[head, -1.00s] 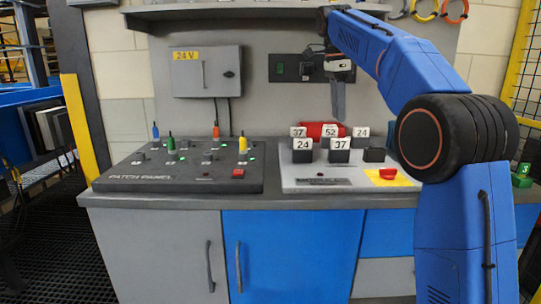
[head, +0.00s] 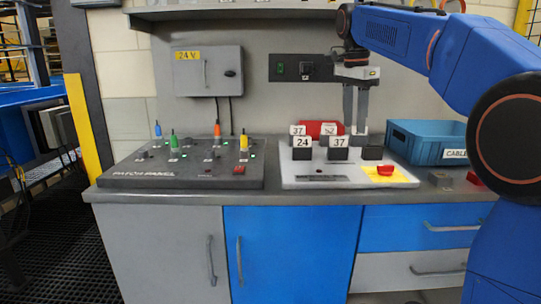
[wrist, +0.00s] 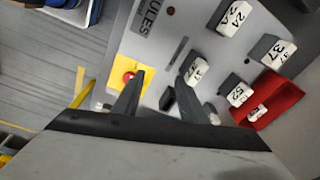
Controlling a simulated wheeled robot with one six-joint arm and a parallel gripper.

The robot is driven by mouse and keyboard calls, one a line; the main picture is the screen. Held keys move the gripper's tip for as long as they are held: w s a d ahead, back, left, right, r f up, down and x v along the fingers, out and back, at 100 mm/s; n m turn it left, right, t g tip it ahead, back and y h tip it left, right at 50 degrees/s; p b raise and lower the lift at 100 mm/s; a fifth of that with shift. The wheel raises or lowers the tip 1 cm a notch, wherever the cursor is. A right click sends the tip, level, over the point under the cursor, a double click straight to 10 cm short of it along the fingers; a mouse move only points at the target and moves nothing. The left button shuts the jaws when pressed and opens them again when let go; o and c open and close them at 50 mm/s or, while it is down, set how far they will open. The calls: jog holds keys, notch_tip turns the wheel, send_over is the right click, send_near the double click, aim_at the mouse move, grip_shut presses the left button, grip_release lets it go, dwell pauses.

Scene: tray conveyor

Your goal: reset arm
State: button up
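My gripper (head: 355,126) hangs pointing down over the right rear of the white module board (head: 315,181). Its two fingers are apart with nothing held between them; the wrist view also shows the open gripper (wrist: 162,76). Front blocks labelled 24 (head: 302,148) and 37 (head: 339,149) stand upright on the board, with blocks 37 (head: 297,130) and 52 (head: 330,130) behind. A dark unlabelled block (head: 372,153) sits at the right. The fingers hide the label of the back right block in the head view.
A patch panel (head: 140,181) with coloured plugs lies at left. A red button (head: 385,170) on yellow is at the board's right front. A blue cable bin (head: 425,148) stands right. A red item (head: 312,127) lies behind the blocks. A grey box (head: 205,72) hangs on the wall.

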jog(key=s+d+f+n+t, duration=0.15)
jog(key=s+f+n, duration=0.35)
jog(key=s, duration=0.5)
jog(key=s+d+f+n+t, duration=0.1)
jog(key=s+d+f+n, duration=0.2)
jog(key=s+f, duration=0.65)
jog(key=s+d+f+n+t+y, duration=0.1)
jog(key=s+f+n, duration=0.5)
jog(key=s+f, duration=1)
jog(key=shift+s+f, duration=0.3)
jog(key=shift+f, duration=0.2)
